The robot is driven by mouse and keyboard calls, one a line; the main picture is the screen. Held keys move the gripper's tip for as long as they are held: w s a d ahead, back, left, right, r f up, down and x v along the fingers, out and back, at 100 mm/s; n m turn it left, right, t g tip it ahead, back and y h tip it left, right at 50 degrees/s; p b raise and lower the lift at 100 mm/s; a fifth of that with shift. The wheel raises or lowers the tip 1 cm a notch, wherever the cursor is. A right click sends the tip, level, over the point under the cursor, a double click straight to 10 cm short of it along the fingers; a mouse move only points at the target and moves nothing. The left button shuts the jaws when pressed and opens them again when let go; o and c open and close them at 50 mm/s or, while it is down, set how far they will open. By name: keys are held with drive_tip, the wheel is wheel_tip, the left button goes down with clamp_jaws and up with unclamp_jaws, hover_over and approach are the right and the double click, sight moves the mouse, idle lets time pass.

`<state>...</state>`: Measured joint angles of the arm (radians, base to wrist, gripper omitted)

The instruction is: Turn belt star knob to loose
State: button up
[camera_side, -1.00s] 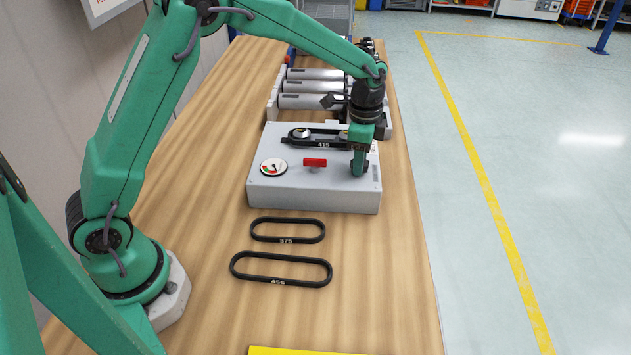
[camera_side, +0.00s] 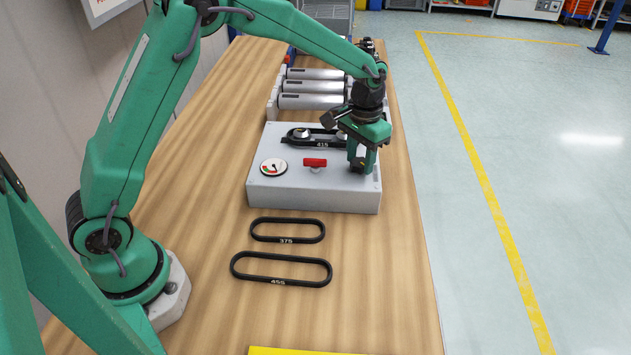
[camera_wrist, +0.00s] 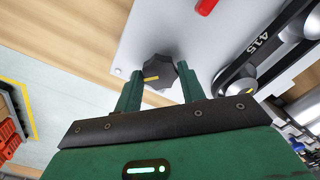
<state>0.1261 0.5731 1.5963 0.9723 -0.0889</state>
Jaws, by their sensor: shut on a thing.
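The black star knob (camera_wrist: 159,73) with a yellow mark sits on the grey box's top in the wrist view. My gripper (camera_wrist: 159,84) has one green finger on each side of it and is shut on it. In the side view my gripper (camera_side: 362,163) points down at the front right of the box (camera_side: 315,195); the knob (camera_side: 357,166) is mostly hidden by the fingers there. A black belt marked 415 (camera_side: 319,145) is on the pulleys behind. A round dial (camera_side: 273,167) with coloured zones is at the box's left; its reading is too small to tell.
A red lever (camera_side: 315,162) stands on the box left of my gripper. Two loose belts, marked 375 (camera_side: 287,230) and 455 (camera_side: 281,269), lie on the wooden table in front. Grey rollers (camera_side: 312,87) stand behind the box. The table's right edge is close to my gripper.

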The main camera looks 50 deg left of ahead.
sight(360, 162)
drive_tip(key=n, duration=0.4)
drive_tip(key=shift+r+n, duration=0.1)
drive_tip(key=shift+n, duration=0.2)
drive_tip(key=n, duration=0.4)
drive_tip(key=shift+n, duration=0.4)
drive_tip(key=o, duration=0.9)
drive_tip(key=shift+o, duration=0.2)
drive_tip(key=shift+r, duration=3.9)
